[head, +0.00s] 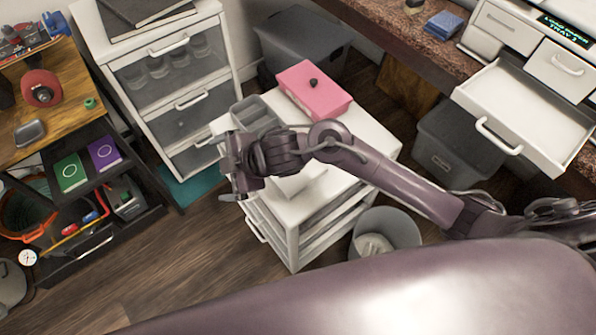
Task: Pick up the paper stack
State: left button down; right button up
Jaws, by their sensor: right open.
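A white, flat block (298,182) lies on top of the white drawer cabinet (368,150). It looks like the paper stack, but my right arm hides part of it, so I cannot be sure. My right gripper (231,182) is open, with nothing seen between its fingers. It hangs over the left front edge of the cabinet, to the left of the white block and apart from it. My left gripper is not in view.
A pink box (314,90) and a grey tray (254,113) stand on the same cabinet. A waste bin (402,229) stands beside it. An open white drawer (525,118) juts out at right. A wooden bench (60,75) is at left.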

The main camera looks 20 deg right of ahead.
aim_at(300, 170)
jog(key=d+f+n+g, duration=0.1)
jog(key=d, duration=0.1)
jog(key=d+f+n+g+h, duration=0.1)
jog(key=d, duration=0.1)
jog(key=w+d+f+n+g, duration=0.1)
jog(key=d+f+n+g, duration=0.1)
jog(key=d, duration=0.1)
jog(key=shift+w+d+f+h, duration=0.1)
jog(key=shift+h, duration=0.2)
jog(key=d+g, duration=0.1)
jog(key=d, duration=0.3)
jog(key=d+r+g+h, duration=0.1)
jog(key=d, duration=0.3)
jog(key=d+g+h, duration=0.1)
jog(key=d, duration=0.4)
jog(key=shift+w+r, duration=0.25)
jog(key=shift+r, duration=0.1)
jog(key=shift+s+f+m, duration=0.15)
jog(key=shift+f+m, duration=0.15)
jog(key=b+x, duration=0.2)
jog(key=x, duration=0.5)
jog(key=shift+a, duration=0.2)
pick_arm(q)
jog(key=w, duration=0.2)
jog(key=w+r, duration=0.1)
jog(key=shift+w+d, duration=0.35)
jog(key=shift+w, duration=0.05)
pick_arm(e)
jog(key=shift+r, duration=0.1)
jog(key=c, duration=1.1)
